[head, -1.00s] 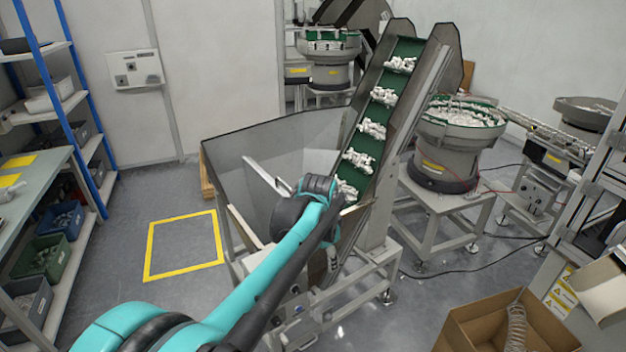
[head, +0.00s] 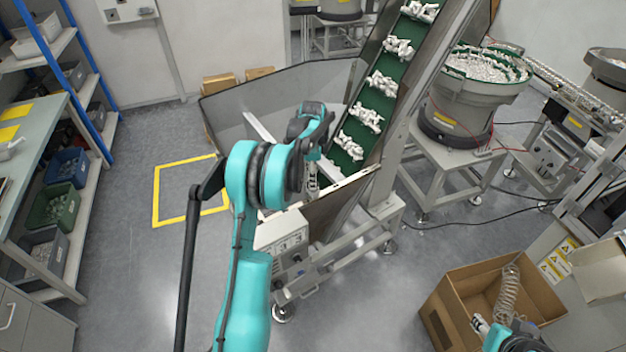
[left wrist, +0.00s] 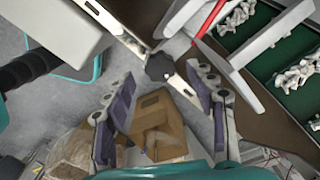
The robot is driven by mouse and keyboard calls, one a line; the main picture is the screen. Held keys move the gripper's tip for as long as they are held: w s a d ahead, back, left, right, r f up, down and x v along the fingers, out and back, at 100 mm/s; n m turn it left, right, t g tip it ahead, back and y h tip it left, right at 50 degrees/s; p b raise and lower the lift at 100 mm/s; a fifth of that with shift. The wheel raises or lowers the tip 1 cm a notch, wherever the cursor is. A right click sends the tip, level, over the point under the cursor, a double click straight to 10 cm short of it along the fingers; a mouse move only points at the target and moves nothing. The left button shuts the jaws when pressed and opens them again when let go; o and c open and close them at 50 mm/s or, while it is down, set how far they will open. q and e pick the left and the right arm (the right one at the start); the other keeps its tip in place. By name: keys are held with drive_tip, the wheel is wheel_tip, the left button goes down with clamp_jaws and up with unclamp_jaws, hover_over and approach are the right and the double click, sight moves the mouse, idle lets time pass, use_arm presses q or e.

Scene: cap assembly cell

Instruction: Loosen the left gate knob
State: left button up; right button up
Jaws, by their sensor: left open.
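A dark lobed knob (left wrist: 160,66) sits on a pale metal strip beside the hopper in the left wrist view. My left gripper (left wrist: 161,80) is open, its two purple-grey fingers spread to either side, with the knob showing between and just beyond the fingertips. Nothing is held; I cannot tell whether a finger touches the knob. In the head view my left gripper (head: 312,181) is small and partly hidden at the front of the hopper (head: 270,90), and the knob cannot be made out. My right gripper (head: 480,325) shows at the bottom right above a cardboard box; its fingers are unclear.
The green inclined conveyor (head: 370,100) carries white parts up from the hopper. A red bar (left wrist: 208,18) lies near the knob in the left wrist view. The open cardboard box (head: 450,320) stands on the floor at right. A blue-framed shelf (head: 85,75) stands at left.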

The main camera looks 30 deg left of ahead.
use_arm(q)
wheel_tip(320, 180, down, 2)
drive_tip(key=shift+f, duration=0.15)
drive_tip(key=shift+c, duration=0.4)
drive_tip(key=c, duration=1.1)
